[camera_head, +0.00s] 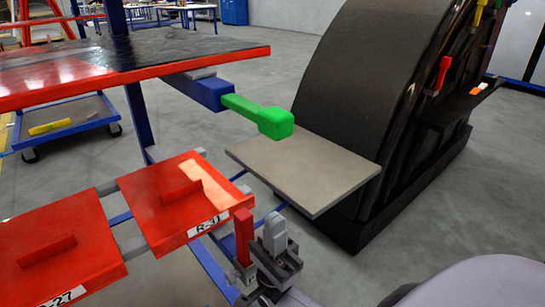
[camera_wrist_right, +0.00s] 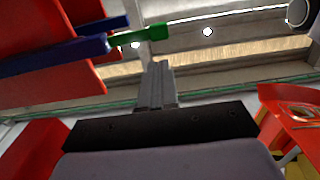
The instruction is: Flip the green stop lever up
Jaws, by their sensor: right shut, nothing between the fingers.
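The green stop lever (camera_head: 262,115) sticks out sideways from a blue mount (camera_head: 205,92) under the edge of a red table. It lies roughly level, its thick end above a grey panel. In the right wrist view the lever (camera_wrist_right: 145,36) and its mount (camera_wrist_right: 55,52) show beyond the fingertips, at upper left. My right gripper (camera_head: 275,232) is shut and empty, below the lever in the head picture and apart from it. Its closed fingers (camera_wrist_right: 158,75) point up in the wrist view. My left gripper is not in view.
The red table (camera_head: 130,65) overhangs the mount. A large black curved nosecone (camera_head: 365,75) stands at right.

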